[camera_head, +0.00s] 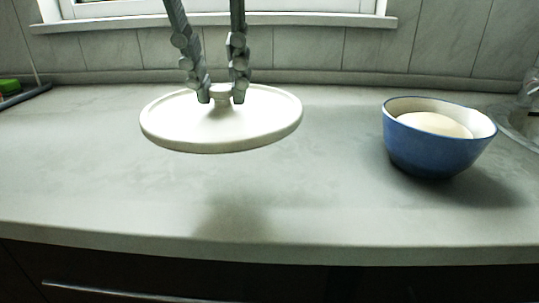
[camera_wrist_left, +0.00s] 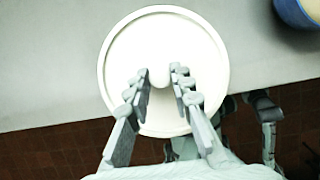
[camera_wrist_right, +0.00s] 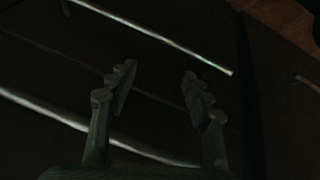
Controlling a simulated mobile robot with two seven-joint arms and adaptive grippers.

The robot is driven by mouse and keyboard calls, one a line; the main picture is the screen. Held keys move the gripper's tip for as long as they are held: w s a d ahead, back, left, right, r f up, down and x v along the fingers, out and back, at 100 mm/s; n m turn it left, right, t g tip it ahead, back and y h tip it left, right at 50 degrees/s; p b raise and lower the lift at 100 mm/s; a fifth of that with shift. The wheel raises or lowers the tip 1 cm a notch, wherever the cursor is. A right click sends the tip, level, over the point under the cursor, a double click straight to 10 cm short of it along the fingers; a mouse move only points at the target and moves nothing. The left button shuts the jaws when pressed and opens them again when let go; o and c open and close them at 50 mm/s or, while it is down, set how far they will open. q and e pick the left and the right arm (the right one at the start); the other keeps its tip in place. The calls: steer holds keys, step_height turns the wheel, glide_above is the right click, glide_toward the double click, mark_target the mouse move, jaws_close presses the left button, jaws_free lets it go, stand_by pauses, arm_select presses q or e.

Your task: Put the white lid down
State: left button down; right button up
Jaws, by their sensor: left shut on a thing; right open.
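The white lid (camera_head: 180,125) is a round disc with a raised rim and a small knob in its middle. My left gripper (camera_head: 221,97) comes from above and is shut on the knob. The lid is held above the counter, slightly tilted in the head view, with a shadow on the counter below it. In the left wrist view the lid (camera_wrist_left: 205,60) fills the middle, with the knob between the fingertips (camera_wrist_left: 160,76). My right gripper (camera_wrist_right: 158,82) shows only in its own wrist view, open and empty in front of dark drawer fronts.
A blue bowl (camera_head: 430,152), white inside, stands on the right of the grey counter (camera_head: 90,185) with a pale rounded thing (camera_head: 435,124) in it. A clear item is cut off at the right edge. A green thing (camera_head: 9,86) lies at far left. The counter's left and front are clear.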

mark_target(275, 91)
arm_select(q)
steer(key=shift+w+f, duration=0.15)
arm_select(e)
steer(key=shift+a, duration=0.1)
arm_select(q)
steer(key=w+d+f, duration=0.1)
steer(key=w, duration=0.1)
steer(key=w+d+f, duration=0.2)
steer(key=w+d+f+p, duration=0.1)
steer(key=w+d+f, duration=0.1)
steer(key=shift+w+d, duration=0.25)
steer(key=shift+w, duration=0.05)
steer(key=shift+w+d+f, duration=0.65)
steer(key=shift+w, duration=0.25)
steer(key=shift+w+d+f, duration=0.1)
steer(key=shift+w+f, duration=0.1)
steer(key=shift+f, duration=0.3)
step_height(275, 91, down, 3)
steer(key=shift+f+b, duration=0.2)
steer(key=shift+b, duration=0.15)
steer(key=shift+f, duration=0.1)
arm_select(e)
steer(key=shift+s+d+f+g, duration=0.15)
steer(key=shift+s+d+g, duration=0.25)
steer(key=shift+s+d, duration=0.25)
steer(key=shift+a, duration=0.15)
